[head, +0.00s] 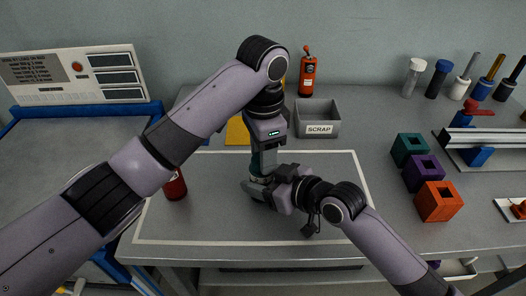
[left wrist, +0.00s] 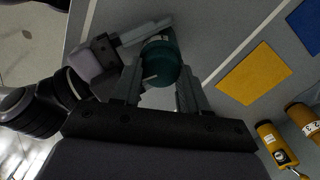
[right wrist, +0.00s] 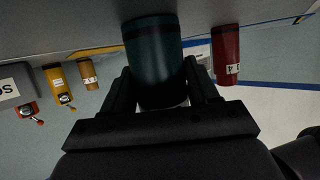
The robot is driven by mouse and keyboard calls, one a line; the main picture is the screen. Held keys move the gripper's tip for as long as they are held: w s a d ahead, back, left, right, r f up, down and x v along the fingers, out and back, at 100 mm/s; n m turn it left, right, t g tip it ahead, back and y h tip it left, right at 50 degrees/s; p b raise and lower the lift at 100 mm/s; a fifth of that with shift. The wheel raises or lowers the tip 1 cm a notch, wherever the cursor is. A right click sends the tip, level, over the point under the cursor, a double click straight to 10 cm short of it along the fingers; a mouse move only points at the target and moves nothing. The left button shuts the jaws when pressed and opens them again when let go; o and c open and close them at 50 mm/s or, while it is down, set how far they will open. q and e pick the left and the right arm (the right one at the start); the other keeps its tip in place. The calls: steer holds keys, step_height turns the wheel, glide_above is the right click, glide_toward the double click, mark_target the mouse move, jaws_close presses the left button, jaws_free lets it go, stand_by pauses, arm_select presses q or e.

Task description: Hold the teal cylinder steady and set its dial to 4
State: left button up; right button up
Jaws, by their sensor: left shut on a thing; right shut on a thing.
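The teal cylinder (right wrist: 155,62) stands upright on the grey worktop, inside the white outlined area, mostly hidden by my grippers in the head view. My right gripper (head: 258,186) is shut on its body from the side, with one finger on each side in the right wrist view. My left gripper (head: 266,160) points straight down from above and is shut on the dial at its top. In the left wrist view, the round teal top (left wrist: 161,62) lies between the left fingers and a pale pointer line shows. I cannot read the dial's numbers.
A red cylinder (head: 175,186) stands to the left. A grey scrap bin (head: 318,119) is at the back. Teal, purple and orange blocks (head: 438,202) stand at right. The front of the outlined area is clear.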

arm_select(q)
steer(key=shift+n, duration=0.3)
steer(key=o, duration=1.1)
steer(key=shift+d, duration=0.1)
steer(key=shift+c, duration=0.2)
steer(key=shift+s+r, duration=0.1)
steer(key=shift+r, duration=4)
arm_select(e)
steer(key=shift+s, duration=0.1)
steer(key=o, duration=1.4)
